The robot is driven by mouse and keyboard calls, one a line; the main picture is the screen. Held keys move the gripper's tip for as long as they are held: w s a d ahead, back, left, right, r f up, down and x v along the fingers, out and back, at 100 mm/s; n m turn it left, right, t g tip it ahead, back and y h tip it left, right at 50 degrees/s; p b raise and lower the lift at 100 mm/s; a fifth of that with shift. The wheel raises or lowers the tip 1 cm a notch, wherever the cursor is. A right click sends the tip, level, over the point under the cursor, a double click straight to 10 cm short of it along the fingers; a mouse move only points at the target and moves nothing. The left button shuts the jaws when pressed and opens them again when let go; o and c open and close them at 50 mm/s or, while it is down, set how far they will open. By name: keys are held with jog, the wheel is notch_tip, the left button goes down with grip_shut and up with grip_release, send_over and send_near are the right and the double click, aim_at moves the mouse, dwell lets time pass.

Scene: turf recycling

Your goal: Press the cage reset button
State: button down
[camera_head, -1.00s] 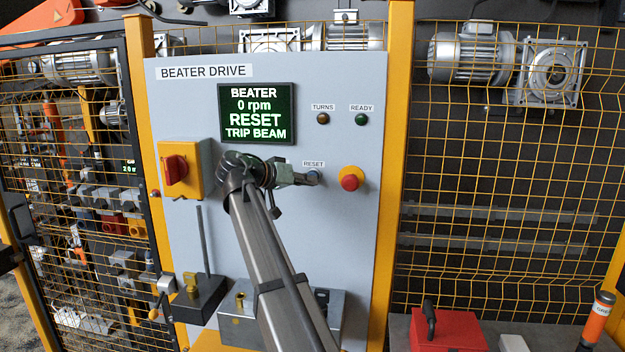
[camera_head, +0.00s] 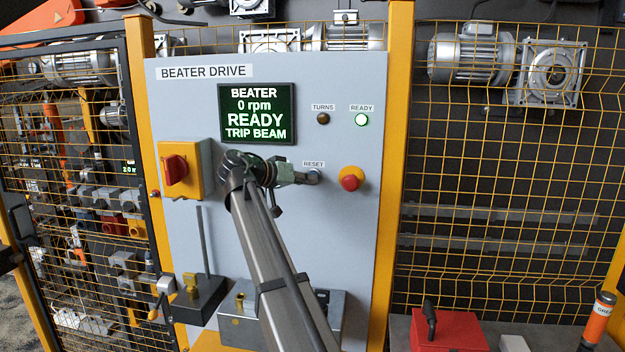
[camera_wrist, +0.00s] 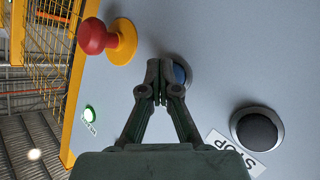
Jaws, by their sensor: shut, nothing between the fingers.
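The blue reset button (camera_head: 314,174) sits on the grey panel under a RESET label, left of a red mushroom button. My gripper (camera_head: 306,178) is shut and empty, its fingertips at the button. In the wrist view the closed fingertips (camera_wrist: 165,70) overlap the left side of the blue button (camera_wrist: 181,74) and hide part of it. I cannot tell whether they still touch it. The panel display (camera_head: 256,114) reads BEATER, 0 rpm, READY, TRIP BEAM. The READY lamp (camera_head: 361,119) glows green.
The red mushroom button (camera_head: 350,181) on its yellow base is close to the right of my gripper. A red rotary switch (camera_head: 176,169) is at left. A dark round button (camera_wrist: 257,130) with a STOP label shows in the wrist view. Yellow mesh fencing (camera_head: 490,200) flanks the panel.

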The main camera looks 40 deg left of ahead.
dwell(0.5)
jog(key=shift+s+d, duration=0.4)
jog(key=shift+s, duration=0.3)
jog(key=s, duration=0.1)
jog(key=s+d, duration=0.1)
jog(key=s, duration=0.1)
jog(key=s+d, duration=0.1)
jog(key=shift+s+d+b, duration=0.15)
jog(key=shift+s+b, duration=0.05)
jog(key=shift+b, duration=0.2)
dwell(0.7)
